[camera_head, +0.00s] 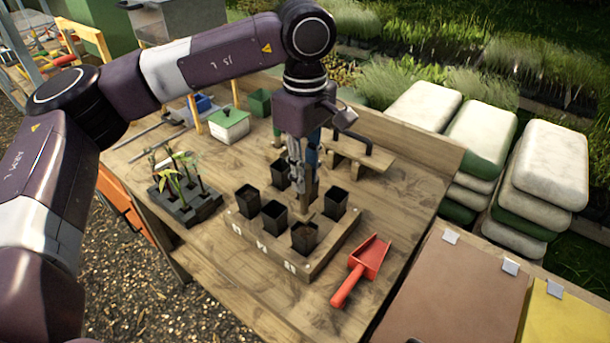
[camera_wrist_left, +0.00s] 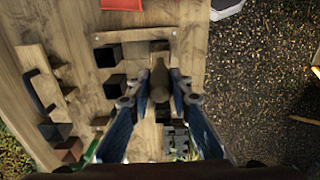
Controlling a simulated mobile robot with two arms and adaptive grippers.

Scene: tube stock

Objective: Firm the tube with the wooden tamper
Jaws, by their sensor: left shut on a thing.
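My left gripper (camera_head: 298,158) points straight down over the wooden rack (camera_head: 325,250) and is shut on the wooden tamper (camera_head: 304,198). In the left wrist view the tamper (camera_wrist_left: 160,78) stands between the fingertips (camera_wrist_left: 161,94). Several black square tubes stand in the rack, among them a front tube (camera_head: 304,238), a middle-left tube (camera_head: 273,218) and a right tube (camera_head: 336,201). The tamper's lower end is among the tubes; I cannot tell whether it is inside one. A tube behind the tamper is partly hidden. My right gripper is not in view.
A black tray with seedlings (camera_head: 182,212) stands left of the rack. A red scoop (camera_head: 362,268) lies at the right. A small wooden stand (camera_head: 362,157) and a green-and-white box (camera_head: 229,125) are behind. The bench's front left is clear.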

